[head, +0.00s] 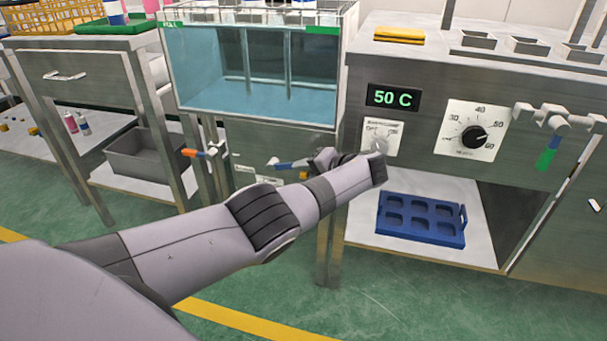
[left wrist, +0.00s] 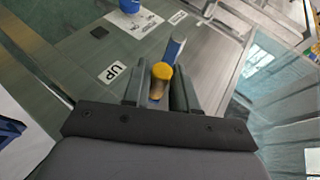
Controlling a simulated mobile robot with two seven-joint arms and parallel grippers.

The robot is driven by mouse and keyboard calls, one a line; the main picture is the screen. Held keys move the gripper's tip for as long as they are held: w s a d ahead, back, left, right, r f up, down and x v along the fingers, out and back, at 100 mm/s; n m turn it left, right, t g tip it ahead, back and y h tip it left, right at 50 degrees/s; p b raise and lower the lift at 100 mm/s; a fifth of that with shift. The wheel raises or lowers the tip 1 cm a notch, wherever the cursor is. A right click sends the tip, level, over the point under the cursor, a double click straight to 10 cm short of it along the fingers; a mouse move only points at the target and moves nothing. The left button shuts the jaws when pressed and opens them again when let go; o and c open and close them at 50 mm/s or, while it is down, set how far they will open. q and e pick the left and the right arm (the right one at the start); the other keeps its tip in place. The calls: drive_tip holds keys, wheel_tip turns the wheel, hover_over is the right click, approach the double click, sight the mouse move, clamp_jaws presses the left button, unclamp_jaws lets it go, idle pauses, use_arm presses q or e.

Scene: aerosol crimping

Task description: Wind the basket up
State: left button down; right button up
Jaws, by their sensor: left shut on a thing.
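My left arm reaches across the head view, and its gripper (head: 318,166) is at the front of the water tank (head: 255,140), below the glass. In the left wrist view the two fingers (left wrist: 158,92) are shut around a yellow knob (left wrist: 160,72), seemingly the winding handle's grip. A small yellow part (head: 304,175) also shows beside the gripper in the head view. A blue-ended lever (head: 290,165) is just left of it. The wire basket (head: 225,17) is at the tank's top, holding several cans. An "UP" label (left wrist: 112,72) lies near the knob. My right gripper is out of view.
An orange-tipped valve handle (head: 195,153) sticks out at the left.

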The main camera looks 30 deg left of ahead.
use_arm(q)
drive_tip(key=shift+s+d+f+b, duration=0.15)
drive_tip(key=shift+f+b, duration=0.35)
drive_tip(key=shift+f, duration=0.4)
drive_tip(key=shift+d+f+b, duration=0.1)
drive_tip(key=shift+f+b, duration=0.4)
drive_tip(key=shift+f, duration=0.4)
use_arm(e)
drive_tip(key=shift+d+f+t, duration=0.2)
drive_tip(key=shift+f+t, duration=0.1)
use_arm(q)
drive_tip(key=shift+a, duration=0.15)
drive_tip(key=c, duration=1.1)
unclamp_jaws()
drive_tip(key=shift+c, duration=0.2)
drive_tip(key=shift+o, duration=0.5)
drive_tip(key=shift+a+f, duration=0.1)
drive_tip(key=w+p+v, duration=0.1)
drive_tip(key=p+v, duration=0.1)
drive_tip(key=v, duration=0.5)
drive_tip(key=shift+s+r+p, duration=0.25)
drive_tip(key=shift+s+p, duration=0.1)
drive_tip(key=shift+s, duration=0.05)
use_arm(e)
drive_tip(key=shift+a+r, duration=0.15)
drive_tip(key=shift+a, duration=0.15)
